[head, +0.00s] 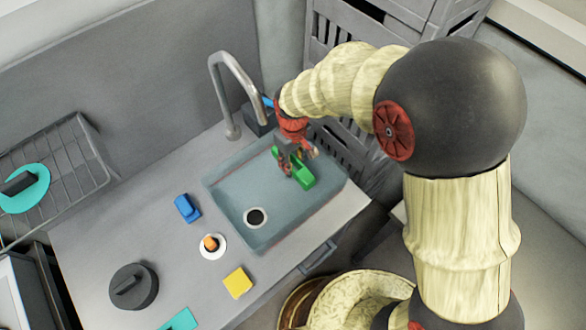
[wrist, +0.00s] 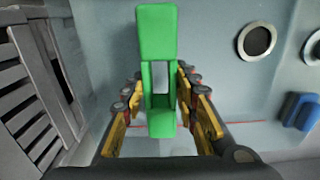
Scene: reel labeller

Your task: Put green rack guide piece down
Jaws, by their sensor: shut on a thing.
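The green rack guide piece (wrist: 157,34) is a long block with a slot in its middle. In the wrist view it lies between the two fingers of my gripper (wrist: 160,98), which is shut on it. In the head view my gripper (head: 297,160) points down over the right part of the sink basin, and the green piece (head: 302,176) shows partly behind the fingers. I cannot tell whether the piece touches the basin floor.
The sink (head: 238,197) has a drain (head: 255,217) and a tall faucet (head: 231,90) behind it. A blue object (head: 187,208), a white disc with an orange knob (head: 212,246), a yellow block (head: 238,282) and a dark round lid (head: 133,287) stand on the counter.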

